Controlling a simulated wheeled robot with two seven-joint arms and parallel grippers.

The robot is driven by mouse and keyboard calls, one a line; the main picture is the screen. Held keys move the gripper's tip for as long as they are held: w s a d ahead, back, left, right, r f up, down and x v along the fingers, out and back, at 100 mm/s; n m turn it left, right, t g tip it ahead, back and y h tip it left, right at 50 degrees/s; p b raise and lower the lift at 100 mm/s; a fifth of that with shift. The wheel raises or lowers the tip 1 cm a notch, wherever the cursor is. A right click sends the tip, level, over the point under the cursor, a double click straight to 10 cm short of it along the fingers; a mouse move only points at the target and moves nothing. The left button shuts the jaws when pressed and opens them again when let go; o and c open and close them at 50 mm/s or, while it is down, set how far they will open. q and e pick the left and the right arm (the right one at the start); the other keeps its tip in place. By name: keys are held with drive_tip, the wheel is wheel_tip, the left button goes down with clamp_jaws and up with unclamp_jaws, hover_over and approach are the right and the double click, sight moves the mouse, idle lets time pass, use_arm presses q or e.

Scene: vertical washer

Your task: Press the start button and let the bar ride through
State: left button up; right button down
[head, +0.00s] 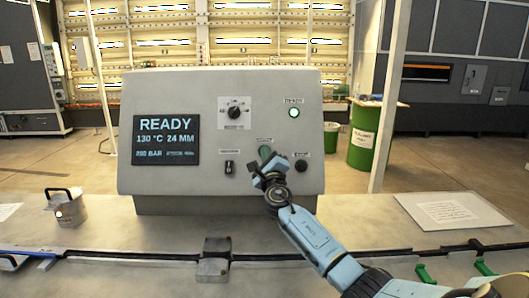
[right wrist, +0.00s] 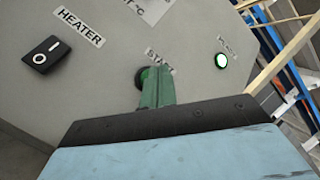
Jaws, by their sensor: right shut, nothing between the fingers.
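The grey control panel (head: 220,90) stands on the bench in the head view. Its display (head: 166,140) reads READY, 130 °C and 24 MM. My right gripper (head: 265,153) is shut and empty, its green fingertips at the START label. The start button (right wrist: 143,78) shows in the right wrist view as a dark ring with green inside, partly covered by my fingertips (right wrist: 155,75). I cannot tell whether they touch or press it. A long dark bar (head: 130,256) runs along the bench through a metal block (head: 214,260). My left gripper is not in view.
A green lamp (head: 294,113) is lit on the panel. A dial (head: 235,112), a heater switch (head: 229,168) and a dark button (head: 301,166) are nearby. Green clamps (head: 425,273) sit at front right.

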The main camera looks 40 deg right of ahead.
drive_tip(key=shift+w, duration=0.1)
idle(0.7)
drive_tip(key=shift+w+d+f+b, duration=0.2)
drive_tip(key=shift+d+b, duration=0.05)
drive_tip(key=shift+b, duration=0.05)
drive_tip(key=shift+w+d+f+b, duration=0.25)
drive_tip(key=shift+w+d+b, duration=0.1)
drive_tip(key=shift+b, duration=0.25)
idle(0.6)
idle(0.4)
drive_tip(key=s+a+p, duration=0.1)
drive_tip(key=p, duration=0.1)
drive_tip(key=shift+s+r+p, duration=0.15)
drive_tip(key=shift+r+p, duration=0.2)
drive_tip(key=shift+r, duration=0.05)
